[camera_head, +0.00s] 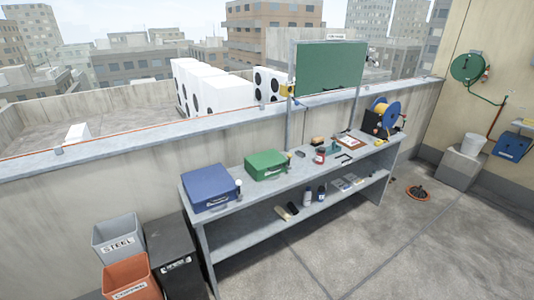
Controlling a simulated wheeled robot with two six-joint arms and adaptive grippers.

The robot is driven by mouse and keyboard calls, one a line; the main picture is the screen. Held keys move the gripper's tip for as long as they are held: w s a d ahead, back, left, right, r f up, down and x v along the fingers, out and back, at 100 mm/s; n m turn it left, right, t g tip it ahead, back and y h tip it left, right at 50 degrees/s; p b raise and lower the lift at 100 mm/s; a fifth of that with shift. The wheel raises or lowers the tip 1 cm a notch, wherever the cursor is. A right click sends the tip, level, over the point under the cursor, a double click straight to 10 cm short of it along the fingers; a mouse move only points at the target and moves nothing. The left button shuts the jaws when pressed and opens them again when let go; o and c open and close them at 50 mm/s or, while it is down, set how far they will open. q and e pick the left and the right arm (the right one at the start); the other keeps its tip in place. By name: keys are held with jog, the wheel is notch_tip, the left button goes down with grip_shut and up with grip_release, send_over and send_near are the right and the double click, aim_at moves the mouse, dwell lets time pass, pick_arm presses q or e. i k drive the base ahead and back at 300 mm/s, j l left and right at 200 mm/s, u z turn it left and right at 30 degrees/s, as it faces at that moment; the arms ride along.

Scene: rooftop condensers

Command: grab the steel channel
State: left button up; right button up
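I cannot pick out the steel channel for certain at this size. A small dark angular piece (344,158) lies near the front edge of the grey workbench (237,217), right of a red container. Flat grey pieces (341,184) lie on the bench's lower shelf, and I cannot tell whether one is the channel. Neither of my grippers is in view.
A blue case (208,187) and a green case (266,164) stand on the bench. A cable reel (386,113) stands at its far end. A grey bin marked STEEL (117,238), an orange bin (130,278) and a black bin (172,255) stand left. Floor in front is clear.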

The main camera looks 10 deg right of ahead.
aim_at(299, 154)
jog(key=i+l+u, duration=0.7)
jog(key=l+u, duration=0.2)
jog(key=l, duration=0.15)
jog(key=i+l+u, duration=0.1)
jog(key=l+u, duration=0.15)
jog(key=l, duration=0.2)
